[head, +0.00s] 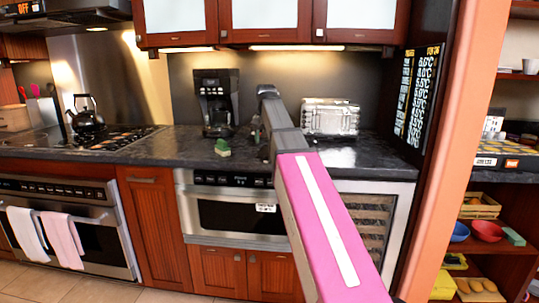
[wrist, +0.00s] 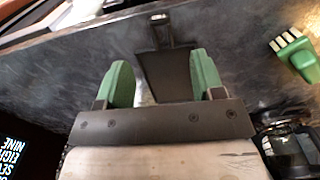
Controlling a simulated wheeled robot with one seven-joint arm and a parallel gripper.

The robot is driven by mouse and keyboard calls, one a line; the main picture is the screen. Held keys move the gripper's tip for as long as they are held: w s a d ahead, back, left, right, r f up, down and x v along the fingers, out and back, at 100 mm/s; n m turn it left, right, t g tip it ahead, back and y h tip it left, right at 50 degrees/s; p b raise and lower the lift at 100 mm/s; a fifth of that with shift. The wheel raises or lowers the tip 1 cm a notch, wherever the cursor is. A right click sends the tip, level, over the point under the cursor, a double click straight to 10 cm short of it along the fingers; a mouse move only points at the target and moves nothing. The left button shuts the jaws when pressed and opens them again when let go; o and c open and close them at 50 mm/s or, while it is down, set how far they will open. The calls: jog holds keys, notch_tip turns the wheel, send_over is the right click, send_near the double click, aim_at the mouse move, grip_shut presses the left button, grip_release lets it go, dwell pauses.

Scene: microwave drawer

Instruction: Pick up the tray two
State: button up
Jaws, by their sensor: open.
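In the wrist view, a dark, flat, tray-like thing (wrist: 165,68) with a narrow looped handle lies on the dark counter. It shows ahead of my gripper (wrist: 160,75), in the gap between the two green fingers. I cannot tell for sure that it is tray two, nor whether the fingers touch it. My gripper is open and the fingers are well apart, with nothing visibly gripped. In the head view my arm reaches over the counter and hides the gripper; the dark thing cannot be made out there.
A green brush (head: 222,147) lies on the counter (head: 175,150) near the black coffee maker (head: 216,100); it also shows in the wrist view (wrist: 296,52). A silver toaster (head: 330,117) stands right of my arm. The microwave drawer (head: 225,210) is below the counter.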

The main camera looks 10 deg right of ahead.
aim_at(267, 155)
jog(key=shift+w+d+f, duration=0.1)
jog(key=shift+w+f, duration=0.1)
jog(key=shift+f, duration=1.75)
jog(key=shift+w+d+f, duration=0.1)
jog(key=shift+w+f, duration=0.1)
jog(key=shift+f, duration=1.7)
grip_shut()
